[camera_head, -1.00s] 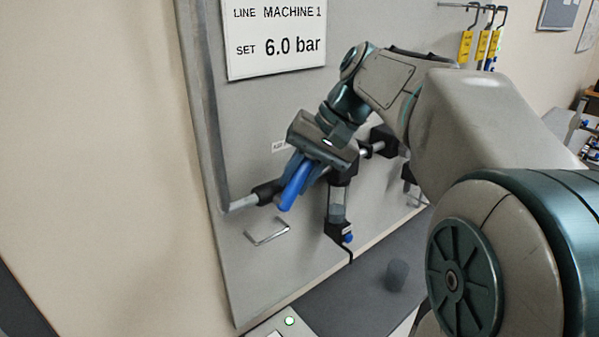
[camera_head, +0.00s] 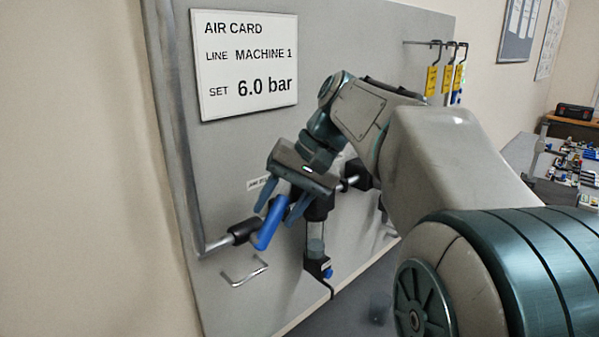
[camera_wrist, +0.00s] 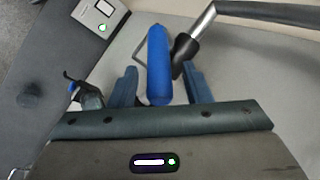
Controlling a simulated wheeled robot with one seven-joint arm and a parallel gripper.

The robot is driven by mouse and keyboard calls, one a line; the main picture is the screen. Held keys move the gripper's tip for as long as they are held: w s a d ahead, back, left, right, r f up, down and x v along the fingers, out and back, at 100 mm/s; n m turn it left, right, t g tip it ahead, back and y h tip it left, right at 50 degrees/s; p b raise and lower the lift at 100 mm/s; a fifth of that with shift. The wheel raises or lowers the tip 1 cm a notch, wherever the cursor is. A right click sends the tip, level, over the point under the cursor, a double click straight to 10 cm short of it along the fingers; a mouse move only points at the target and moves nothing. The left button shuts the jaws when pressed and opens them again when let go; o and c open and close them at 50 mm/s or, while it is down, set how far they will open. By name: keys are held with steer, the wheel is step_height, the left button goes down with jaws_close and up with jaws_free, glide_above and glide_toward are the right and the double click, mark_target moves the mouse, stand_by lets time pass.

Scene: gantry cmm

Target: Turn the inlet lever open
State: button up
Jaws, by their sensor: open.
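The inlet lever (camera_head: 269,226) is a blue handle beside a black fitting on the pipe along the grey panel. In the head view it slants down and to the left. My gripper (camera_head: 281,206) is open, with its two blue-grey fingers spread at the lever's upper part. In the wrist view the lever (camera_wrist: 158,65) stands between the fingers of my gripper (camera_wrist: 161,85), with a visible gap on each side. The lever's upper end is partly hidden by my gripper in the head view.
The pipe (camera_head: 218,243) ends in a black fitting (camera_head: 243,231) close to the lever. A wire handle (camera_head: 245,272) lies below. A filter bowl unit (camera_head: 316,240) hangs right of the lever. The air card (camera_head: 246,62) is above. Yellow tags (camera_head: 448,79) hang at upper right.

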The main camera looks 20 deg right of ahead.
steer(key=v, duration=1.2)
